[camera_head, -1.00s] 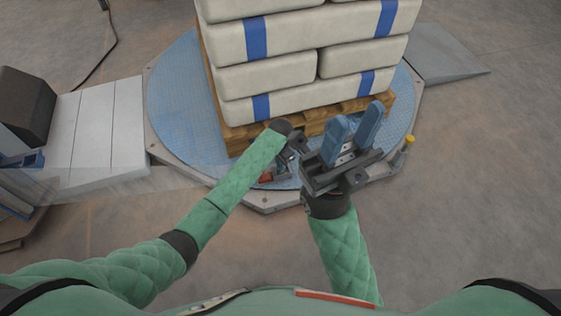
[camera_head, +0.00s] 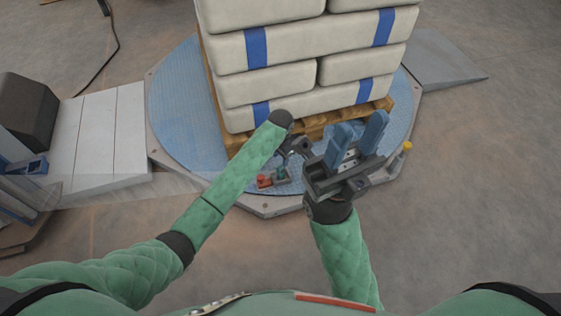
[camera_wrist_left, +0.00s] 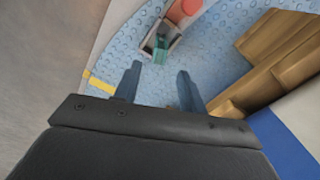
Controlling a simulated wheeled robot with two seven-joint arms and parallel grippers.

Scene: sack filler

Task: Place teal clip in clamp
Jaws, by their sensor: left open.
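A teal clip (camera_wrist_left: 161,44) sits at a small grey open holder (camera_wrist_left: 169,32) on the blue round plate, beside a red part (camera_wrist_left: 185,8). In the head view the teal clip (camera_head: 282,174) and the red part (camera_head: 265,181) lie near the plate's front edge. My left gripper (camera_wrist_left: 159,70) is open and empty, its fingers pointing towards the teal clip but short of it. In the head view its dark body (camera_head: 294,147) is partly hidden by its arm. My right gripper (camera_head: 359,128) is open and empty, blue fingers raised. I cannot tell which part is the clamp.
A wooden pallet (camera_head: 238,142) with stacked white sacks (camera_head: 290,80) stands on the blue round plate (camera_head: 178,112), just behind the grippers. A yellow-topped post (camera_head: 407,146) stands at the plate's right edge. The floor to the right is clear.

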